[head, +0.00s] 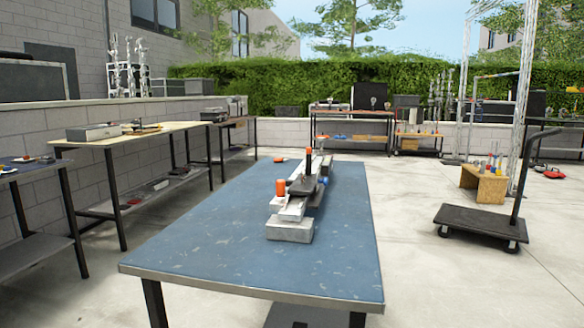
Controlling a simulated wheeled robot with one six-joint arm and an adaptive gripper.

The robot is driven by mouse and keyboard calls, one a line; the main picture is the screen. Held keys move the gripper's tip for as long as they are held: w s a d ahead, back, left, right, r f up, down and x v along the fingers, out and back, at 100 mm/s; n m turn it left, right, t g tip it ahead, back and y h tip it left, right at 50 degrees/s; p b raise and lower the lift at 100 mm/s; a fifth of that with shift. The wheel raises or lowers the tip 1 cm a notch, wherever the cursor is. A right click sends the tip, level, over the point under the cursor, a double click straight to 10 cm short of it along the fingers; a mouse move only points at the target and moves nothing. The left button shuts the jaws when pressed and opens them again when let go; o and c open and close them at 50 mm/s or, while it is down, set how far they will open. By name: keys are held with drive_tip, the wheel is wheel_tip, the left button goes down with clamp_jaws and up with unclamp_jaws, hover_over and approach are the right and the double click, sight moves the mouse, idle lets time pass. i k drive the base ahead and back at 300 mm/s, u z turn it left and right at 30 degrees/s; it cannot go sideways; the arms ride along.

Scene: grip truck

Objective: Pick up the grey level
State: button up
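A cluster of things stands on the blue table (220,240) in front of me. A long light-grey bar (293,208), possibly the grey level, runs lengthwise through the cluster, with its near end by a grey block (290,231). I cannot tell for sure which piece is the level. A dark tool (304,187) lies across or against the bar and hides part of it. An orange cylinder (281,188) stands close at the left of the bar. My gripper is not in view.
A small orange thing (278,159) lies at the table's far end. The table's near half is bare. A cream-topped bench (150,132) with a grey box stands at left. A black platform cart (480,222) and a wooden stool (484,184) stand at right on open concrete.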

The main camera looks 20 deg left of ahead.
sight(326, 166)
drive_tip(key=u, duration=2.55)
drive_tip(key=i, duration=4.05)
drive_tip(key=z, duration=1.9)
drive_tip(key=i, duration=0.65)
drive_tip(key=z, duration=1.45)
